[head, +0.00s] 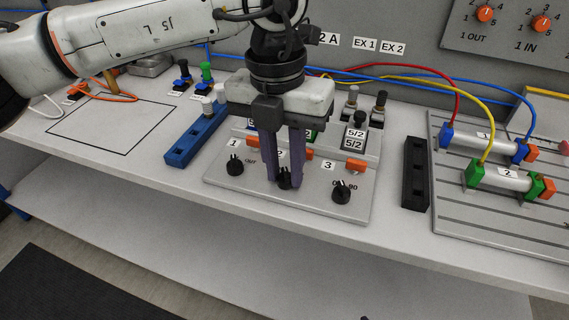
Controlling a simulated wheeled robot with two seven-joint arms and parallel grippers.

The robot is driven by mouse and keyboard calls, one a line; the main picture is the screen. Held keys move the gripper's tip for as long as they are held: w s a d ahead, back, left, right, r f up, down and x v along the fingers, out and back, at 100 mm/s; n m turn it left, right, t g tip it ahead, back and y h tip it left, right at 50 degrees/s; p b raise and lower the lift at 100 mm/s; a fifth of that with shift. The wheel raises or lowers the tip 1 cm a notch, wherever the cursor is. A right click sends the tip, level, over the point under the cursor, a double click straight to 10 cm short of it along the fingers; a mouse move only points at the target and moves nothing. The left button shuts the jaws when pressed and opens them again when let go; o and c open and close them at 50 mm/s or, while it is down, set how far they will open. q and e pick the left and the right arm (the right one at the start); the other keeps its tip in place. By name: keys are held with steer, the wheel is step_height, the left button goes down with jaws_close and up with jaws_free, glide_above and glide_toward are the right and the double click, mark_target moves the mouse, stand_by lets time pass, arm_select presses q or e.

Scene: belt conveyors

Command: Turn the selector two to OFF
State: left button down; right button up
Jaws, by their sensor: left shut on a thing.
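Selector two is a small black knob (285,180) in the middle of a row of three on the grey control panel (208,178). My left gripper (285,183) points straight down over it, with its two dark fingers shut on the knob from both sides. The fingers hide most of the knob and its markings, so I cannot read its setting. Selector one (235,166) is to the left and selector three (342,191) to the right, with "0" and "90" printed by it. My right gripper is not in view.
Valve blocks with orange ends (356,165) stand just behind the knobs. A blue rack (186,150) is left of the panel and a black rack (415,175) right. Cylinders with coloured hoses (500,178) sit on a grooved plate. The table's front edge is close.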

mark_target(281, 176)
arm_select(q)
steer(key=c, duration=1.5)
jaws_free()
steer(key=r, duration=1)
steer(key=shift+w+a+r, duration=0.15)
steer(key=shift+a+r, duration=0.1)
steer(key=shift+a, duration=0.05)
steer(key=shift+f, duration=0.1)
